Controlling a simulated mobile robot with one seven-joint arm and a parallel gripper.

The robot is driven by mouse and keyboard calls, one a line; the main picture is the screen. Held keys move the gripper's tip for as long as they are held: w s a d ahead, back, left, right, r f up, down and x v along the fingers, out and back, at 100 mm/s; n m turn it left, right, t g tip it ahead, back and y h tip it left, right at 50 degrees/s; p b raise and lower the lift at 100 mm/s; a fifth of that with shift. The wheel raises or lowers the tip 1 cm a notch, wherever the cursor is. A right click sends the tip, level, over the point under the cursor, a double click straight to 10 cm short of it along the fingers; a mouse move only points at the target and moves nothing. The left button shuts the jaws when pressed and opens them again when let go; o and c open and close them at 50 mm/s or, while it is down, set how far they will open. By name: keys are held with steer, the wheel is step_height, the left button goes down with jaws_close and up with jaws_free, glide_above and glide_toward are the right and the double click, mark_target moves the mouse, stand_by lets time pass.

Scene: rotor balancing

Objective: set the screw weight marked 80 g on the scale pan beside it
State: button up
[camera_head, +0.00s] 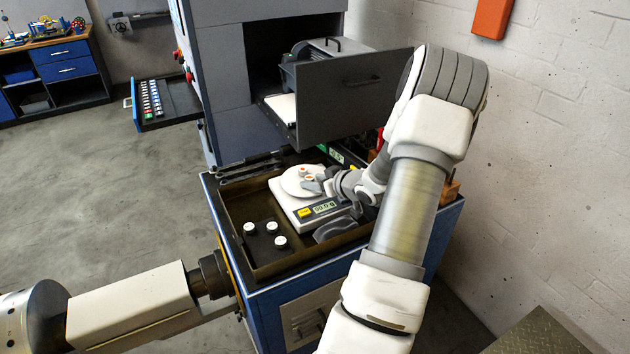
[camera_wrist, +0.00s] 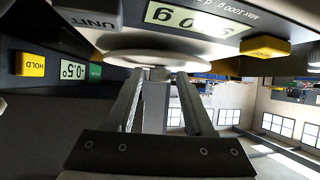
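The scale (camera_head: 304,212) has a round white pan (camera_head: 291,183) and a lit display whose digits I cannot read surely. My gripper (camera_head: 312,183) reaches in from the right, low over the pan. In the wrist view its two fingers (camera_wrist: 161,76) stand apart on either side of a small pale round piece (camera_wrist: 160,74) at the pan's edge (camera_wrist: 130,57). A gap seems to show beside this piece. In the head view, small pale pieces with orange tops (camera_head: 308,177) show at the fingertips. No 80 g mark is readable.
Several white-topped weights (camera_head: 280,241) stand on a dark plate left of the scale, inside the tray (camera_head: 232,205). A grey open drawer or door (camera_head: 350,95) hangs above and behind the scale. A dark rounded object (camera_head: 335,229) lies in front of the scale.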

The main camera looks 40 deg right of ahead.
steer(key=shift+o, duration=0.3)
steer(key=shift+r, duration=0.1)
steer(key=shift+r, duration=0.25)
steer(key=v, duration=1.2)
steer(key=shift+p, duration=0.3)
steer(key=shift+a+f, duration=0.1)
steer(key=shift+f, duration=0.05)
